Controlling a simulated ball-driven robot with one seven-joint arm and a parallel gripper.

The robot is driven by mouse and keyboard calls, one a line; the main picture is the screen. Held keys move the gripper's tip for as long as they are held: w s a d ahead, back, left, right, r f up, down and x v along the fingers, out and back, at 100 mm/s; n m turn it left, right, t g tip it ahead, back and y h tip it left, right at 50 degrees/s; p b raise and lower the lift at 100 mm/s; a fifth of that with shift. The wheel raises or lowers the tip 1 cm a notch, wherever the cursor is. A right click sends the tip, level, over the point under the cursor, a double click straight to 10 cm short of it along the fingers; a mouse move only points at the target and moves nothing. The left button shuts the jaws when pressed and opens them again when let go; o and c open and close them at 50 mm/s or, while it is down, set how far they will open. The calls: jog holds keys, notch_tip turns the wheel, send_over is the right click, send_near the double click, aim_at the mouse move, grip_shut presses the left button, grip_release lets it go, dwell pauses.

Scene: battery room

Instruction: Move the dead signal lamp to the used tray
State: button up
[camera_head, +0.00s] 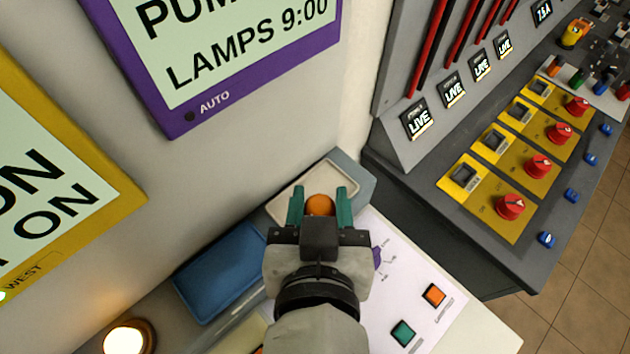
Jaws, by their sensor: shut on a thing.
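My gripper (320,194) has two teal fingers and is shut on an orange, unlit, round-topped lamp (320,206), which looks like the dead signal lamp. Only its dome shows; my gripper body hides the rest. In the picture, the lamp overlaps the near right part of a shallow tray with a beige floor and grey rim (285,207). I cannot tell whether the lamp touches the tray or hangs above it. A blue tray (212,276) lies to the left and looks empty. I see no label that tells which tray is the used one.
A lit lamp (125,340) glows at the bottom left. A white panel (455,325) with orange and green squares lies right of my arm. A grey console (430,190) with red knobs stands at right. Purple (180,121) and yellow-framed signs (125,195) hang on the wall.

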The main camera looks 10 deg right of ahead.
jog(key=x, duration=0.4)
jog(key=shift+w+a+f+p, duration=0.1)
jog(key=shift+w+a+p, duration=0.1)
jog(key=shift+p, duration=0.1)
send_over(313, 189)
jog(key=s, duration=0.3)
jog(key=f, duration=0.5)
jog(key=shift+w+a, duration=0.2)
jog(key=shift+w, duration=0.05)
jog(key=f, duration=0.1)
jog(key=f+p, duration=0.1)
jog(key=f, duration=0.1)
jog(key=shift+w, duration=0.35)
jog(key=shift+f, duration=0.45)
jog(key=shift+f, duration=0.1)
jog(key=shift+f, duration=0.1)
jog(key=o, duration=0.8)
jog(key=shift+c, duration=0.2)
